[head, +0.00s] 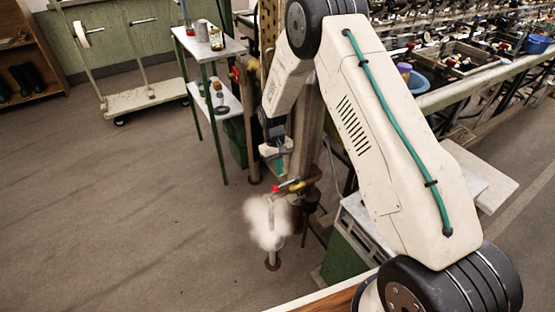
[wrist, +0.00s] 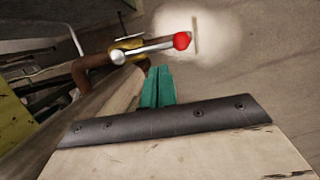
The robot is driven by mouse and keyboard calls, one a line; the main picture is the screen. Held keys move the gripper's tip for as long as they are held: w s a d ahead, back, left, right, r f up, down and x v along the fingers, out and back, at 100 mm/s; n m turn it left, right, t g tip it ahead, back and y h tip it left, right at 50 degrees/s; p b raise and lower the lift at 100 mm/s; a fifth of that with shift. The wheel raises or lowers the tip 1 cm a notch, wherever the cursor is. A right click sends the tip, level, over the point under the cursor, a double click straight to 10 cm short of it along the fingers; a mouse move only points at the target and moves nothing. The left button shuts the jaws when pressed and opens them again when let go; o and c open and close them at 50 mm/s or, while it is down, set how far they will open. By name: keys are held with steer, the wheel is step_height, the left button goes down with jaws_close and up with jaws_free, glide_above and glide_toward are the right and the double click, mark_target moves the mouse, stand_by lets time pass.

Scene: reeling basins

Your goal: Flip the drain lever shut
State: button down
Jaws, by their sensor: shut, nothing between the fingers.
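The drain lever (head: 289,186) is a silver bar with a red ball at its end, on a brass valve on a rusty brown pipe. In the wrist view the lever (wrist: 152,47) lies across the brass body (wrist: 128,43), with its red ball (wrist: 181,41) pointing right. White steam (head: 266,222) hangs around the vertical pipe below the valve. My gripper (head: 279,170) is shut and empty, just above the lever in the head view. In the wrist view its teal fingertips (wrist: 158,68) sit just below the lever, apparently apart from it.
A small table (head: 208,46) with bottles stands behind to the left, near a wheeled rack (head: 148,96). Reeling basins (head: 470,58) with a blue bowl (head: 417,83) line the right. The floor at left is clear.

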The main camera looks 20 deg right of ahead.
mark_target(286, 183)
steer(key=x, duration=0.3)
steer(key=shift+f, duration=0.25)
